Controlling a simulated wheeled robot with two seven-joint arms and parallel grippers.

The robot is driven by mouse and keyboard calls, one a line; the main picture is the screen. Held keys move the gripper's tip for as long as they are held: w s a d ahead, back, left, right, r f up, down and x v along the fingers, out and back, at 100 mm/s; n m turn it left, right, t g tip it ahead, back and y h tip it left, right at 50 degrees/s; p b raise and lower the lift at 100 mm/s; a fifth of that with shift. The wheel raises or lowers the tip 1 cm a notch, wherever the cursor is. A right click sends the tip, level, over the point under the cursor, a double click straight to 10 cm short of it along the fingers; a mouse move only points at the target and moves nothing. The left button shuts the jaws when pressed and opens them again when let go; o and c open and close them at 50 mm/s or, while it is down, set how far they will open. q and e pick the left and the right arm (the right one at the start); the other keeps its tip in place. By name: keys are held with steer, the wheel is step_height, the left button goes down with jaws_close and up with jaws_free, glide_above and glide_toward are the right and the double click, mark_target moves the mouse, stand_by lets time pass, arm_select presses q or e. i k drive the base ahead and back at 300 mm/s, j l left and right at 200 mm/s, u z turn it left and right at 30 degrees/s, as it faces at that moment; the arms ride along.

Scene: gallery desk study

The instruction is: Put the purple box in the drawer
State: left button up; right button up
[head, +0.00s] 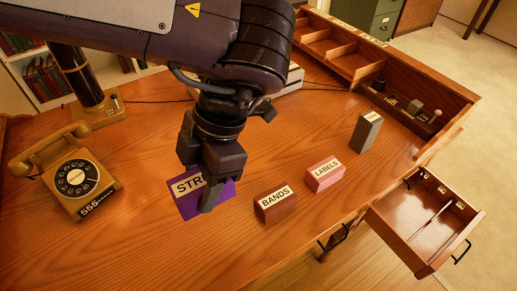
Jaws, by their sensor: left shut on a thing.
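The purple box (187,206) has a white label starting "STR" and is at the middle left of the desk in the head view. My left gripper (211,195) reaches down over it and is shut on it; the fingers hide part of its label. I cannot tell whether the box touches the desk or is slightly lifted. My right gripper is not in view.
A brown "BANDS" box (275,206), a pink "LABELS" box (324,175) and a grey upright box (366,132) stand between the gripper and the drawer. A telephone (72,180) and lamp base (98,108) are at left. A raised compartment shelf (345,40) lines the back.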

mark_target(418, 207)
steer(key=k+l, duration=0.8)
